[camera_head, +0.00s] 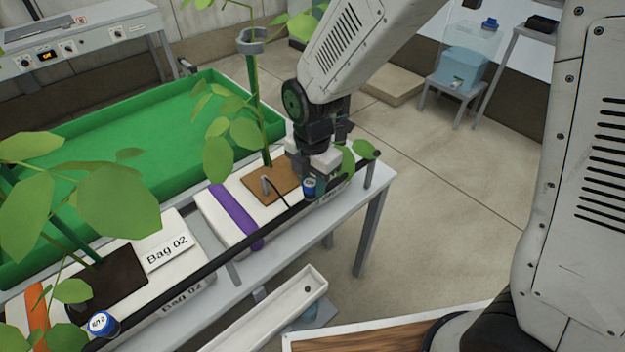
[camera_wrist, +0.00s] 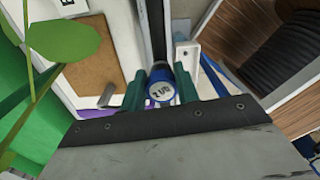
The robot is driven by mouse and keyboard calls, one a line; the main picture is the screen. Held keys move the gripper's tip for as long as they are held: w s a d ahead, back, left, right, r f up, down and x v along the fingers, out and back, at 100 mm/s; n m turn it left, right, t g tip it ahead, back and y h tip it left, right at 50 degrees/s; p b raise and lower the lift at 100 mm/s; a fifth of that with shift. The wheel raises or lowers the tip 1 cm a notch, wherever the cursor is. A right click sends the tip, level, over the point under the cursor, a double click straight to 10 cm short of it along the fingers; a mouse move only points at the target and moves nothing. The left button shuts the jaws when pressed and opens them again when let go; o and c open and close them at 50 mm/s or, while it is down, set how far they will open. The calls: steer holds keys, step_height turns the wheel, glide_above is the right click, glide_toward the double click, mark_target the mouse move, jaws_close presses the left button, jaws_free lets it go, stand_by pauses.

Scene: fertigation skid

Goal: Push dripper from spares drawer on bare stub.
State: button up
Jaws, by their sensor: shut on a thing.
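My gripper (camera_head: 311,178) is at the black pipe (camera_head: 275,217) that runs along the front of the grow bags. In the wrist view its green fingers are shut on a blue dripper (camera_wrist: 160,91), one finger on each side. The dripper has a white label on its cap, and its blue side also shows in the head view (camera_head: 309,187). The dripper is over or at the pipe; I cannot tell whether it touches it. No bare stub is visible; the spot under the dripper is hidden.
Another blue-capped dripper (camera_head: 101,323) sits on the pipe at lower left. A plant rises from a brown block (camera_head: 285,179) beside my gripper, with leaves close to it. A grey stake (camera_head: 265,185) stands in the block. A white open channel (camera_head: 270,318) lies below the bench.

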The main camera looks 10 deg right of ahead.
steer(key=shift+f, duration=0.3)
stand_by(0.4)
steer(key=o, duration=0.8)
steer(key=shift+r, duration=0.15)
steer(key=shift+r, duration=2.15)
steer(key=o, duration=0.5)
steer(key=shift+o, duration=0.2)
